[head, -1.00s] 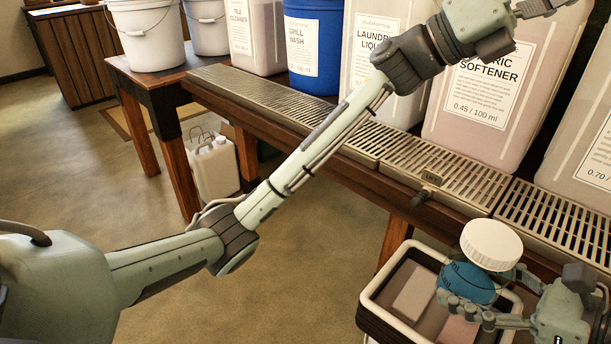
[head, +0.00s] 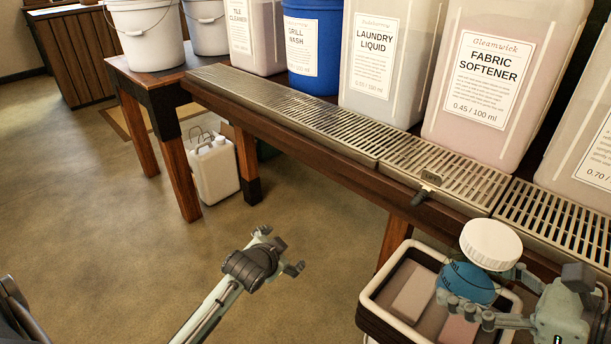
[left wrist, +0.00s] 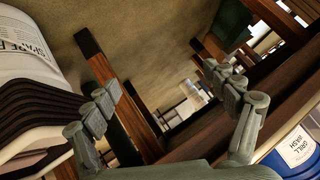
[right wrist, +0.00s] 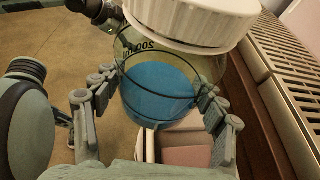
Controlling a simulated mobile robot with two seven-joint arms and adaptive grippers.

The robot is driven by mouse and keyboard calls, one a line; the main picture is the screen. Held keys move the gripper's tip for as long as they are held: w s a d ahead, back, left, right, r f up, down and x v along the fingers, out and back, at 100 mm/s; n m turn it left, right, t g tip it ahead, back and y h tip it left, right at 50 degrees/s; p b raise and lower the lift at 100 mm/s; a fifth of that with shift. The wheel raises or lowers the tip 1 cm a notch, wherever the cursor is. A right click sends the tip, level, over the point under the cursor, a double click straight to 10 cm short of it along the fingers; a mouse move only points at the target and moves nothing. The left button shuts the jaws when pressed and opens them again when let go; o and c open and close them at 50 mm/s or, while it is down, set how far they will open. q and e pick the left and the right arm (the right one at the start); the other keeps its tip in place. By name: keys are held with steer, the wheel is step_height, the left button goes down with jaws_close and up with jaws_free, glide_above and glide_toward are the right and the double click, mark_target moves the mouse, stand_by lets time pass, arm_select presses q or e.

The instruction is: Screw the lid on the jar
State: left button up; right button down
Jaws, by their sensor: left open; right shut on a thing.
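The jar (head: 467,283) is clear and holds blue liquid. My right gripper (head: 487,308) is shut on it at the lower right of the head view, above a crate. The white ribbed lid (head: 491,244) sits on top of the jar; I cannot tell how tight it is. In the right wrist view the fingers flank the jar (right wrist: 158,95), with the lid (right wrist: 195,22) above and partly cut off by the frame. My left gripper (head: 277,255) is open and empty over the floor, well left of the jar. It also shows open in the left wrist view (left wrist: 170,115).
A crate with a white rim (head: 372,290) is below the jar. A wooden bench with a metal drip grate (head: 300,112) carries several containers, including the fabric softener (head: 487,75). A white jug (head: 214,170) stands on the floor. The floor around my left gripper is clear.

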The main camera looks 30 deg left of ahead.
arm_select(q)
steer(key=s+d+f+n+g, duration=0.1)
steer(key=s+d+f+g, duration=0.1)
steer(key=s+f, duration=0.4)
steer(key=s+d+f+n+g+h, duration=0.1)
steer(key=s+d+f+g, duration=0.2)
steer(key=s+f, duration=0.4)
steer(key=s+g, duration=0.1)
steer(key=s, duration=0.7)
steer(key=shift+d+g, duration=0.25)
steer(key=shift+g, duration=0.05)
steer(key=shift+f, duration=0.1)
